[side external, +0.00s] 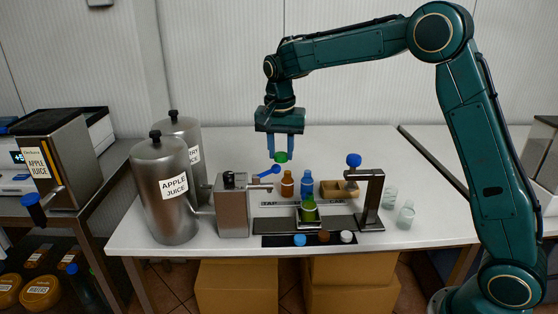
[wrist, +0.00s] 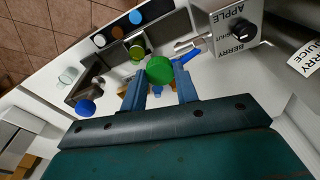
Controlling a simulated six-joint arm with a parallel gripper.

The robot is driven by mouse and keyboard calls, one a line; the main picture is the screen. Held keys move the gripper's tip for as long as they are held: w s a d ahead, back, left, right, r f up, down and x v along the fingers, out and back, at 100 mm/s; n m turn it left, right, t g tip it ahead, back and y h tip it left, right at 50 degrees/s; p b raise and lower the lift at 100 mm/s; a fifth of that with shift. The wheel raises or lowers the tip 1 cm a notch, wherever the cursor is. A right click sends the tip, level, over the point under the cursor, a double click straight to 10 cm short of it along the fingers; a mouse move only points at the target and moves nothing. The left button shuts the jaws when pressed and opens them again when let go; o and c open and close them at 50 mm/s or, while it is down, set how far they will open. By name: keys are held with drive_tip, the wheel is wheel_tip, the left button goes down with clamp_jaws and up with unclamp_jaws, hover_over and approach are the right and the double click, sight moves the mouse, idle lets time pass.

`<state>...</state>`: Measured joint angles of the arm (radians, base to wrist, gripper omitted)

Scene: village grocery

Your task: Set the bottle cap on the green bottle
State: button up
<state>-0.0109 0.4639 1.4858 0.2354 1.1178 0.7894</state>
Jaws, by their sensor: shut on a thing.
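My gripper (side external: 280,151) is shut on a green bottle cap (side external: 281,157) and holds it in the air above the counter. In the wrist view the cap (wrist: 160,69) sits between the fingertips (wrist: 159,78). The green bottle (side external: 309,211) stands upright, lower, nearer the front and a little right of the cap in the side view. It stands at the metal stand with the blue knob. In the wrist view the green bottle (wrist: 137,54) shows just beyond the cap, up and left. Cap and bottle are apart.
A press-like stand (side external: 370,200) with a blue knob rises right of the bottle; a metal dispenser (side external: 232,208) with a blue lever stands left. Brown (side external: 287,184) and blue (side external: 307,184) bottles and a wooden tray (side external: 338,194) stand behind. Loose caps (side external: 300,240) lie in front.

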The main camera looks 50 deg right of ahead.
drive_tip(key=s+d, duration=0.3)
drive_tip(key=d, duration=0.5)
hover_over(310, 195)
wheel_tip(310, 195, down, 7)
drive_tip(key=shift+f, duration=0.55)
drive_tip(key=shift+f, duration=0.2)
drive_tip(key=shift+f, duration=2.35)
drive_tip(key=shift+f, duration=0.75)
idle(0.4)
drive_tip(key=o, duration=1)
drive_tip(key=shift+o, duration=0.5)
